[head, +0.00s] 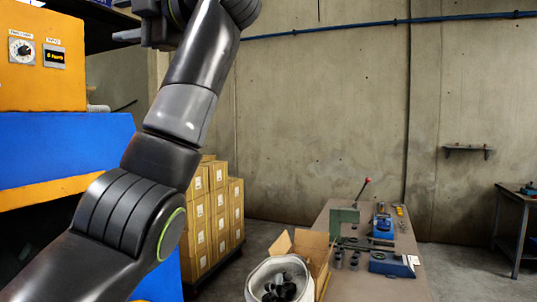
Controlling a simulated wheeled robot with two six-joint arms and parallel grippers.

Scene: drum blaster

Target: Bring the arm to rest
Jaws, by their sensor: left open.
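My left arm comes in from the lower left and reaches steeply up, in front of the orange and blue machine. My left gripper (130,24) is at the top edge, pointing left with open jaws, and is partly cut off by the frame. I see nothing held between the visible parts of its fingers. The machine (62,150) has an orange upper panel with a dial (21,49) and a small lit display (54,56). My right gripper is not in view.
Stacked cartons (221,205) stand behind my arm. A dark table (512,225) stands right. Space above the bench is clear.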

